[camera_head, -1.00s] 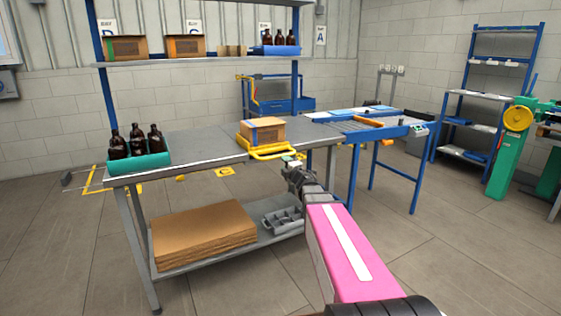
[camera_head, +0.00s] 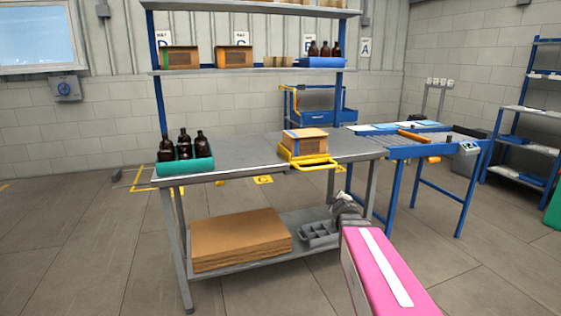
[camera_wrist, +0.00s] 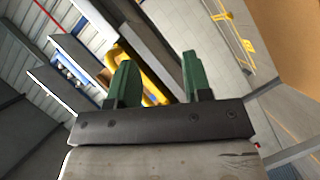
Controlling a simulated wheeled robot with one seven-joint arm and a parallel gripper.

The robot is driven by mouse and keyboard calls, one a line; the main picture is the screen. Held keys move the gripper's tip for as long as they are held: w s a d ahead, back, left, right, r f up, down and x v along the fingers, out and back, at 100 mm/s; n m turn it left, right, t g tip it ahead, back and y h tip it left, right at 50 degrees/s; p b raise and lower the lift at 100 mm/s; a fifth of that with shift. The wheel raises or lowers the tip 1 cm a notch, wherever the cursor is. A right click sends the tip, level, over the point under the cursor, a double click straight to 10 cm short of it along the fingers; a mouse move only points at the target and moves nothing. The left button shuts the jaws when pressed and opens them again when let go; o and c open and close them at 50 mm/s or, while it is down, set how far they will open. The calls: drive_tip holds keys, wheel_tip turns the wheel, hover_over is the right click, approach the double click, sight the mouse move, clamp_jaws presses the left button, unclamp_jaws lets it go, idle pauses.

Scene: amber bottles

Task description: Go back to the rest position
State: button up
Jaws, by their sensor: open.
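My gripper (camera_wrist: 158,82) shows in the wrist view with its two green fingers apart and nothing between them. In the head view my pink arm reaches up from the bottom right, and its dark end is in front of the right side of the workbench (camera_head: 235,150), below the tabletop. A cardboard box (camera_head: 304,141) sits in a yellow holder (camera_head: 312,163) on the right part of the bench. Dark amber bottles (camera_head: 184,147) stand upright in a teal bin (camera_head: 190,165) at the bench's left end. My gripper touches none of these.
A lower shelf holds stacked cardboard (camera_head: 240,240) and a grey divided tray (camera_head: 318,234) near my arm's end. A blue roller table (camera_head: 400,150) stands to the right. An upper shelf (camera_head: 240,71) carries boxes and a blue bin (camera_head: 322,62) of bottles. Floor in front is clear.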

drive_tip(key=s+a+f+m+g+h, duration=0.1)
drive_tip(key=s+f+m+g, duration=0.65)
drive_tip(key=s+f, duration=0.35)
drive_tip(key=s+a+f+m+g+y, duration=0.1)
drive_tip(key=s+a+f+m+g, duration=0.1)
drive_tip(key=s, duration=0.5)
drive_tip(key=s+a+f+m+g+y, duration=0.1)
drive_tip(key=s+a+f+m+g, duration=0.1)
drive_tip(key=s+a+f+g, duration=0.2)
drive_tip(key=s+g, duration=0.1)
drive_tip(key=s, duration=0.1)
drive_tip(key=shift+s+g+y, duration=0.3)
drive_tip(key=shift+s+g, duration=0.05)
drive_tip(key=shift+s, duration=0.05)
drive_tip(key=shift+w, duration=0.15)
